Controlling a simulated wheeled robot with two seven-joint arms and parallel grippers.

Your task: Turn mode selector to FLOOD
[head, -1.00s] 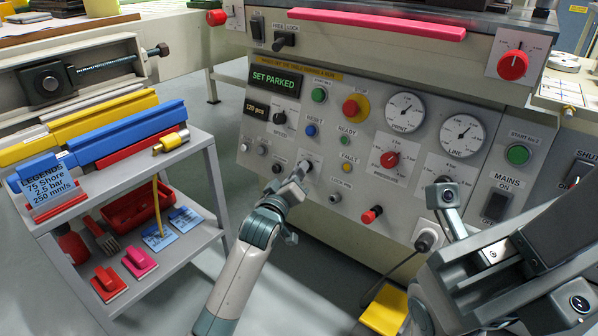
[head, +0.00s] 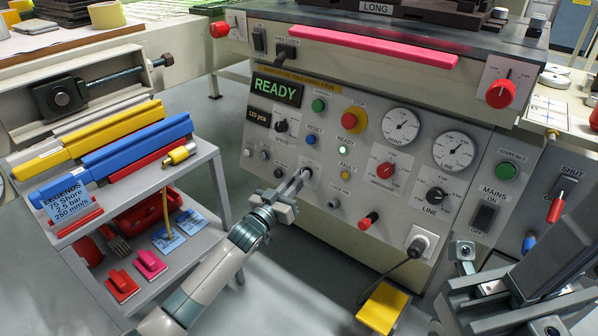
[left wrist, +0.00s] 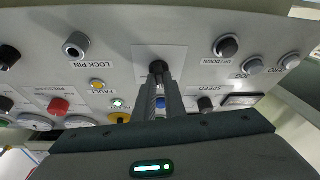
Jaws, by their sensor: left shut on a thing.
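A small dark knob (left wrist: 157,67) on a white plate is between my left gripper's fingertips (left wrist: 160,80) in the left wrist view. I take it for the mode selector; its position labels are too small or covered to read. In the head view my left gripper (head: 297,181) reaches the same plate (head: 309,164) low on the grey panel, its narrow fingers shut on the knob, which they mostly hide. My right gripper (head: 462,268) is at the lower right, away from the panel controls, and its finger gap is unclear.
The green display (head: 276,90) reads READY. Close around the knob are a lock pin (left wrist: 75,44), a fault lamp (left wrist: 97,84) and the speed knob (left wrist: 206,104). A shelf cart (head: 215,170) stands left of my left arm. A yellow pedal (head: 383,307) lies on the floor.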

